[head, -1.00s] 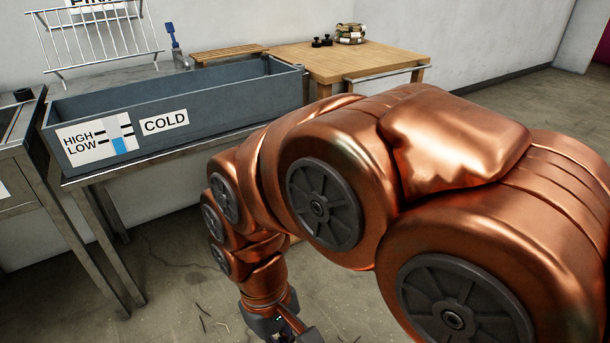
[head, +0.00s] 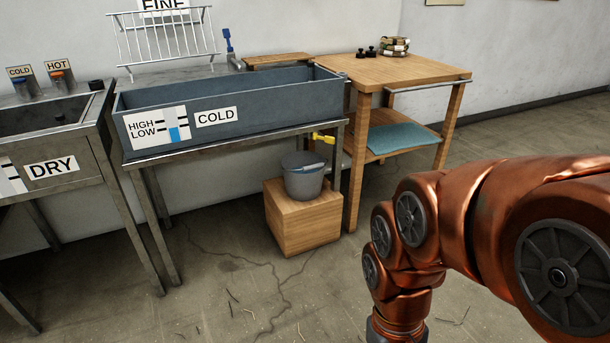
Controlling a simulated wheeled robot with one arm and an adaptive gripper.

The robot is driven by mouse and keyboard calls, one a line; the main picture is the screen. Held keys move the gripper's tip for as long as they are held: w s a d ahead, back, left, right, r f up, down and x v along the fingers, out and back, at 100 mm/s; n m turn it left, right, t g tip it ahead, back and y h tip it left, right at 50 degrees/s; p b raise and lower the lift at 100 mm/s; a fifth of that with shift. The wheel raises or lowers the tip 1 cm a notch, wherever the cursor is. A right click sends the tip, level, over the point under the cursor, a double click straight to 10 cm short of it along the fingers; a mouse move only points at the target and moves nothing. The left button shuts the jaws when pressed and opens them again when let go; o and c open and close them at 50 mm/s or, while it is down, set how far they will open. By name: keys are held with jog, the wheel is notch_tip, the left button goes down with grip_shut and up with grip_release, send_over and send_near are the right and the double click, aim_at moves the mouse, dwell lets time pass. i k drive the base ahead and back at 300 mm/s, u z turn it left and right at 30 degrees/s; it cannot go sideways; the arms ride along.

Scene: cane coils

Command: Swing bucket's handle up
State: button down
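The grey bucket (head: 303,178) stands upright on a wooden box (head: 303,222) under the right end of the trough. Its handle (head: 309,168) appears as a light bar lying low across the rim, though it is too small to see clearly. My arm comes in from the right, and its wrist points down at the bottom edge of the head view. My gripper is below the picture, so its fingers are hidden. The arm is apart from the bucket, to its lower right.
The grey COLD trough (head: 290,101) on a metal stand is above the bucket, with a yellow tap (head: 323,138) close over it. A wooden table (head: 405,70) with a blue-covered shelf stands to the right. A DRY sink (head: 50,168) is at left. The front floor is mostly clear, with thin scraps.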

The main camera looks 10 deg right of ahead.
aim_at(322, 165)
jog(key=u, duration=0.75)
jog(key=i, duration=1.55)
jog(key=z, duration=0.75)
